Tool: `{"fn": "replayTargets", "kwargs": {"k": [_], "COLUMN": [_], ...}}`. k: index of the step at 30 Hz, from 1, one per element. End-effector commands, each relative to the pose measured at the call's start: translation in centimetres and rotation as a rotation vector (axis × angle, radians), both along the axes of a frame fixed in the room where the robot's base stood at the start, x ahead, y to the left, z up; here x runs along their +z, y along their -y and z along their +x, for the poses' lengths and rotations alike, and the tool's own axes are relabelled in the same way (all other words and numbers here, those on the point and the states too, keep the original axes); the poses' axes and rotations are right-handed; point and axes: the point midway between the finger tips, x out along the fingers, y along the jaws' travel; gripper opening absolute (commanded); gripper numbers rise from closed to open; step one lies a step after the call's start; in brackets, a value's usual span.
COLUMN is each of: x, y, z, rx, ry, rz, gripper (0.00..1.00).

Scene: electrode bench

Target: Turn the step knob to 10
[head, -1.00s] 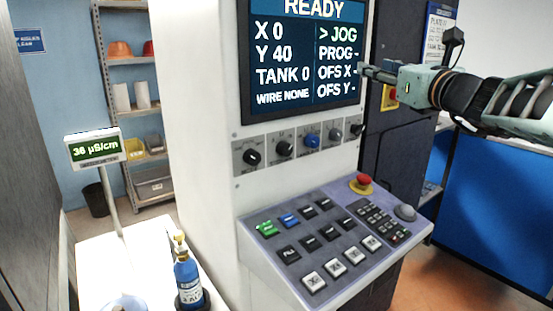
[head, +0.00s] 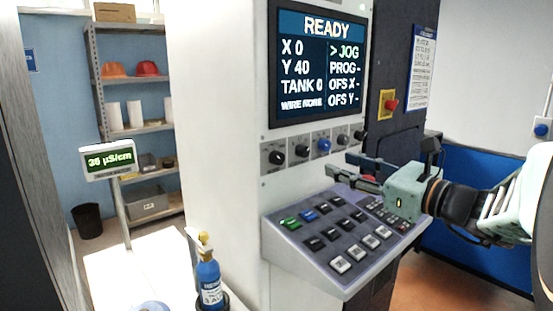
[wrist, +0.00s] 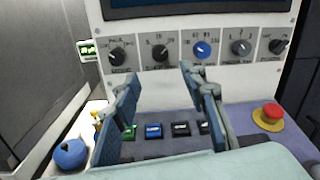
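A row of several rotary knobs sits on the machine front below the screen. In the wrist view these are a black knob at far left (wrist: 117,57), a second black knob (wrist: 160,53), a blue knob (wrist: 202,49), a grey knob (wrist: 241,47) and a black one at far right (wrist: 277,46). Their labels are too small to read surely, so I cannot tell which is the step knob. My gripper (wrist: 159,76) is open and empty, its fingers below the row and apart from the knobs. In the head view my gripper (head: 341,166) is over the button panel.
The screen (head: 318,62) reads READY, X 0, Y 40, with JOG marked. The sloped button panel (head: 290,247) lies below the knobs. A red emergency button (wrist: 270,111) is at its right. A blue bottle (head: 208,282) and conductivity meter (head: 109,160) stand at left.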

Motion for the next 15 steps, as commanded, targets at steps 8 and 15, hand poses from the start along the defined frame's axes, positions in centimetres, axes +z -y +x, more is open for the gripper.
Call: {"fn": "replayTargets", "kwargs": {"k": [8, 15], "x": [-0.1, -0.1], "y": [-1.9, -4.4], "z": [2.6, 6.5], "rx": [0.006, 0.006], "ry": [-0.001, -0.001], "rz": [0.002, 0.002], "gripper": [0.39, 0.39]}}
